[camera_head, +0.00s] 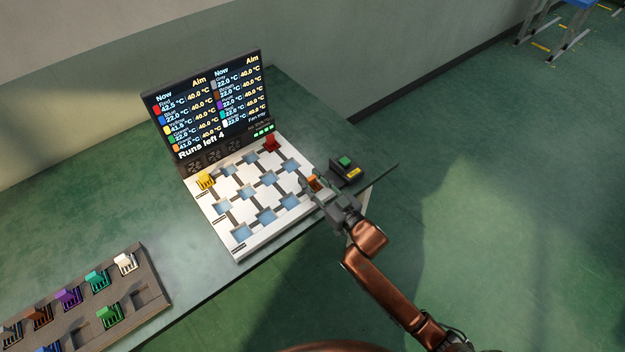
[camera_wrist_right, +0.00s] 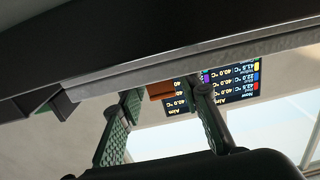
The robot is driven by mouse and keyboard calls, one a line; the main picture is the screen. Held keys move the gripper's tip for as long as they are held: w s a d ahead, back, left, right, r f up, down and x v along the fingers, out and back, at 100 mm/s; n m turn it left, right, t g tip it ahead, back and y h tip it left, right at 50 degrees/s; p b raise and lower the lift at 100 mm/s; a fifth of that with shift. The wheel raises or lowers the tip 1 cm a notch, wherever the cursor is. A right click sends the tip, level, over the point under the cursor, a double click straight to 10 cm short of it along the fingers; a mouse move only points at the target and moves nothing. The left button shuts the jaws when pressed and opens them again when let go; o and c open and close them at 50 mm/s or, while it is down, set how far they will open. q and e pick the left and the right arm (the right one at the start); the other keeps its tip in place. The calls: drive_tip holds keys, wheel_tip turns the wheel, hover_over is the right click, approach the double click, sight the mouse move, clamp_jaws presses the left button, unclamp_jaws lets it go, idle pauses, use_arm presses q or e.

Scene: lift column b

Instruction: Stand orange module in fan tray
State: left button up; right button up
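The orange module (camera_head: 312,181) is at the right edge of the white fan tray (camera_head: 222,207). My right gripper (camera_head: 315,187) is around it, with the fingers on either side; they partly hide it. In the right wrist view the orange module (camera_wrist_right: 161,90) shows between the tips of my right gripper (camera_wrist_right: 166,95), which looks shut on it. I cannot tell whether its base rests in a cell or hangs just above. A red module (camera_head: 271,143) stands at the tray's far corner and a yellow module (camera_head: 205,180) at its left. My left gripper is out of view.
A display panel (camera_head: 207,104) stands behind the tray, reading "Runs left 4". A black box with a green button (camera_head: 345,162) is just right of my gripper. A rack (camera_head: 155,290) of several coloured modules lies at lower left. Several tray cells are empty.

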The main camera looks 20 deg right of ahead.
sight(326, 193)
drive_tip(key=shift+o, duration=0.4)
drive_tip(key=shift+s+r, duration=0.1)
drive_tip(key=shift+r, duration=0.05)
drive_tip(key=p+v, duration=0.1)
drive_tip(key=v, duration=0.5)
drive_tip(key=shift+s+d+r+p, duration=0.15)
drive_tip(key=shift+s+p, duration=0.1)
drive_tip(key=shift+p, duration=0.15)
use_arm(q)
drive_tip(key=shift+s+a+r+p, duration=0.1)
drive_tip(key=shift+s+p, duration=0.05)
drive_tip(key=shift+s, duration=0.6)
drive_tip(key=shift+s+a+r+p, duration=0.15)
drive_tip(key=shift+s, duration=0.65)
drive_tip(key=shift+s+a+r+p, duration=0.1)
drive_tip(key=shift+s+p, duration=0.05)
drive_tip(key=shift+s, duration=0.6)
use_arm(e)
drive_tip(key=shift+v, duration=2.65)
